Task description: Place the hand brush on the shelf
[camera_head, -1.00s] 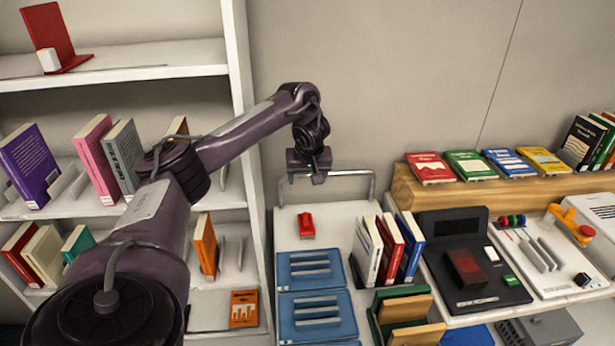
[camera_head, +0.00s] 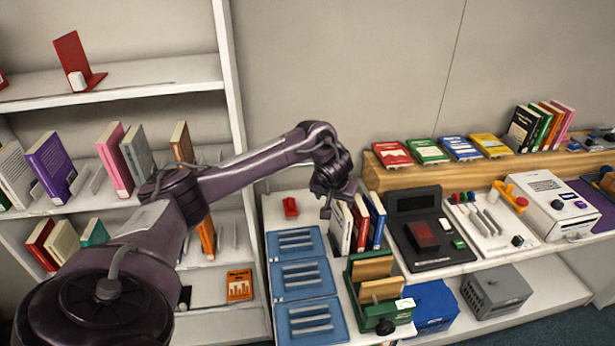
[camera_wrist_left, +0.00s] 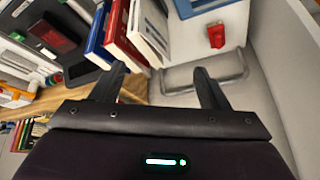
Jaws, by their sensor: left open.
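No thing that I can clearly make out as a hand brush shows in either view. The white shelf unit (camera_head: 233,95) stands at the left of the head view, with books and bookends on its boards. My left gripper (camera_head: 327,207) is open and empty. It hangs over the trolley top, between a small red object (camera_head: 290,207) and the upright white, red and blue books (camera_head: 360,222). In the left wrist view its two fingers (camera_wrist_left: 158,85) are spread apart, with the books above and the red object (camera_wrist_left: 216,36) to the right. My right gripper is out of view.
The trolley top carries blue trays (camera_head: 297,243) and a green holder (camera_head: 378,290). A black device (camera_head: 415,203) and a white panel (camera_head: 487,222) lie to the right. Flat books (camera_head: 392,154) lie on a wooden riser (camera_head: 440,171). A blue bin (camera_head: 433,303) stands lower.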

